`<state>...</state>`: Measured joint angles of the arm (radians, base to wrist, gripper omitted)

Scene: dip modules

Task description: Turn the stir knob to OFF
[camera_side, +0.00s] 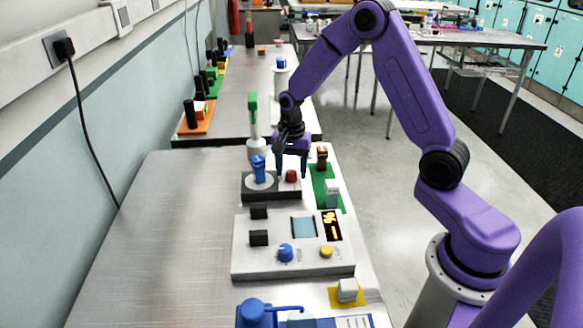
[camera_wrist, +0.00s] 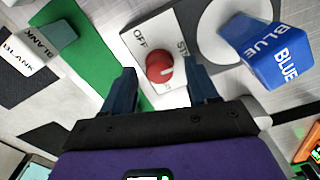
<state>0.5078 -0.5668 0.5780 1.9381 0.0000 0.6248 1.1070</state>
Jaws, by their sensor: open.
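The stir knob is a red round knob (camera_side: 291,176) on the dark stirrer base (camera_side: 262,191) in the side view. In the wrist view the red knob (camera_wrist: 158,66) sits on a white label plate (camera_wrist: 133,41), with OFF at its upper left and STIR at its right. A pale pointer line on the knob points right, away from OFF. My gripper (camera_side: 291,172) points down over the knob. In the wrist view my gripper (camera_wrist: 160,76) is open, with one finger on each side of the knob and a gap to each.
A blue block marked BLUE (camera_wrist: 268,45) stands on a white disc beside the knob. A green strip (camera_wrist: 82,45) holds a block marked BLANK (camera_wrist: 25,52). A white instrument box (camera_side: 294,261) stands in front. The left part of the table (camera_side: 150,230) is clear.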

